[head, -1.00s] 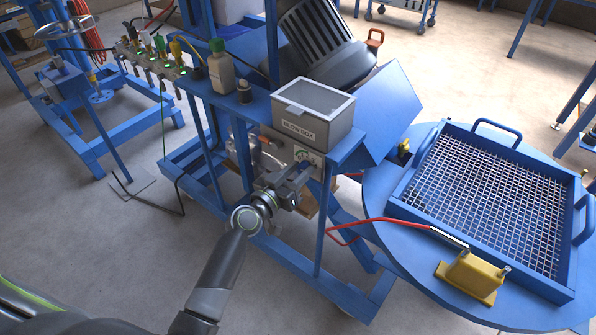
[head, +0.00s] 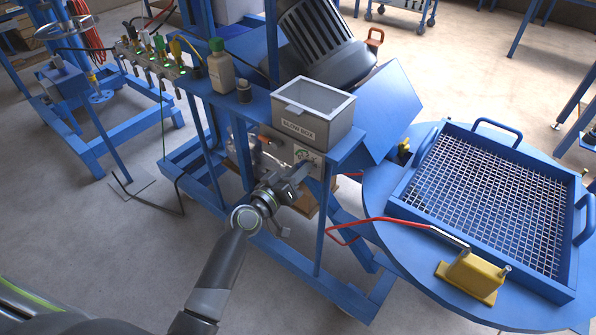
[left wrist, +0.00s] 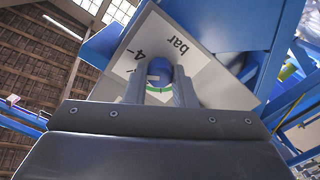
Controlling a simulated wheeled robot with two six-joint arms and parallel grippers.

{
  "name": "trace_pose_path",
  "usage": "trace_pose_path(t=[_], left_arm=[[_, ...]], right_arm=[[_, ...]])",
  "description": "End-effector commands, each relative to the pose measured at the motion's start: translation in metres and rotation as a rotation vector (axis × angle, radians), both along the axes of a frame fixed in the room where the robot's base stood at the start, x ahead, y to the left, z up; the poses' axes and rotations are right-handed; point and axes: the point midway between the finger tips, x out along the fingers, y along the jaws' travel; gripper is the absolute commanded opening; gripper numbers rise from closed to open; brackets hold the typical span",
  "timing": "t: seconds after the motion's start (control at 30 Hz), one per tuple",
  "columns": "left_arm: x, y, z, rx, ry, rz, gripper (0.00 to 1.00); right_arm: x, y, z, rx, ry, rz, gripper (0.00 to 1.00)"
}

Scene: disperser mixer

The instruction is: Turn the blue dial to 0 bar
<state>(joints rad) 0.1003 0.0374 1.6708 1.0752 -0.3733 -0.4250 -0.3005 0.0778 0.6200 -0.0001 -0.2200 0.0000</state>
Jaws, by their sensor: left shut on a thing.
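The blue dial (left wrist: 160,69) sits on a pale scale plate (left wrist: 205,75) that shows "bar", a "4" mark and a green arc. The plate looks tilted in the left wrist view. My left gripper (left wrist: 160,88) is shut on the dial, with one finger on each side of it. In the head view my left gripper (head: 300,172) reaches the plate (head: 308,153) under the blow box, and hides the dial. The dial's pointer and the 0 mark cannot be made out. My right gripper is not in view.
The grey blow box (head: 312,113) stands on the blue frame just above the plate. A white bottle (head: 221,72) stands on the shelf to its left. A round blue table (head: 385,200) with a mesh tray (head: 405,190) and a yellow block (head: 472,277) is at the right.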

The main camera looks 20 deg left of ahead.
Motion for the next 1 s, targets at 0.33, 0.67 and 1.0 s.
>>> trace_pose_path(t=[0.33,0.67,1.0], left_arm=[[0.0,0.0,0.0,-0.311,0.114,0.0,0.01],[0.0,0.0,0.0,-0.601,0.219,0.001,0.01],[0.0,0.0,0.0,-0.831,0.303,0.0,0.01]], right_arm=[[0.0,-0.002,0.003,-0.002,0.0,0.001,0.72],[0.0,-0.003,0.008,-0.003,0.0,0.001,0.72],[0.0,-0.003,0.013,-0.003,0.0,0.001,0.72]])
